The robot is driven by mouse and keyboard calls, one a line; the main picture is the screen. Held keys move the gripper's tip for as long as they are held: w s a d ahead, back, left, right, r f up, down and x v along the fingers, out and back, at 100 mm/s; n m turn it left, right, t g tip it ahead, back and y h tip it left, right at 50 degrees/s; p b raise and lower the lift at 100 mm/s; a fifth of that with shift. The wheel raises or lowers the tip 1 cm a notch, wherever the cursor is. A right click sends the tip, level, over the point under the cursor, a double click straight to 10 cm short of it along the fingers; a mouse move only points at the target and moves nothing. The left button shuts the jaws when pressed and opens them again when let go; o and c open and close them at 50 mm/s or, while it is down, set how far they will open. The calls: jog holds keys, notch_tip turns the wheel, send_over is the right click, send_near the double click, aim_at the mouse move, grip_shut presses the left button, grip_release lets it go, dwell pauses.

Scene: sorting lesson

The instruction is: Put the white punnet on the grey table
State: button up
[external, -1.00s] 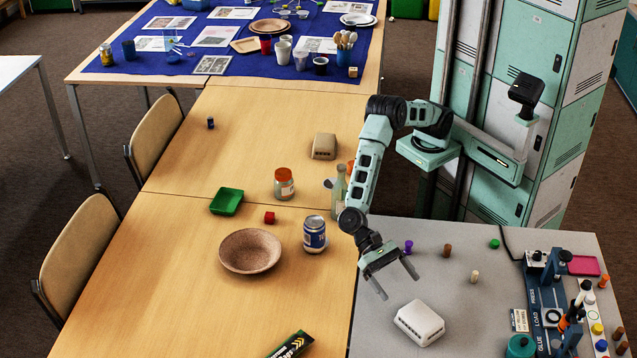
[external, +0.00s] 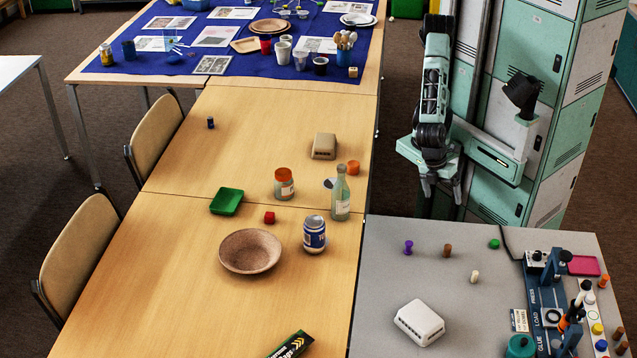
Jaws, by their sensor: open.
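The white punnet (external: 419,323) sits on the grey table (external: 385,270), near its front left part. It looks upside down, with its flat base facing up. My gripper (external: 442,196) is open and empty. It hangs pointing down beyond the far edge of the grey table, close to my own body and well apart from the punnet. Nothing hides the punnet.
Purple, brown, cream and green pegs (external: 447,250) stand behind the punnet. A blue press station (external: 545,300) fills the table's right side. The wooden table on the left holds a bottle (external: 340,194), can (external: 314,234), jar (external: 284,184), bowl (external: 250,251) and beige punnet (external: 324,146).

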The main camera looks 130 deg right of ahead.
jog(key=s+d+f+n+t+h, duration=0.1)
jog(key=s+d+n+h, duration=0.1)
jog(key=s+d+n, duration=0.3)
jog(key=s+d, duration=0.1)
jog(key=d, duration=0.2)
jog(key=shift+d+n+t, duration=0.25)
jog(key=shift+n+t, duration=0.05)
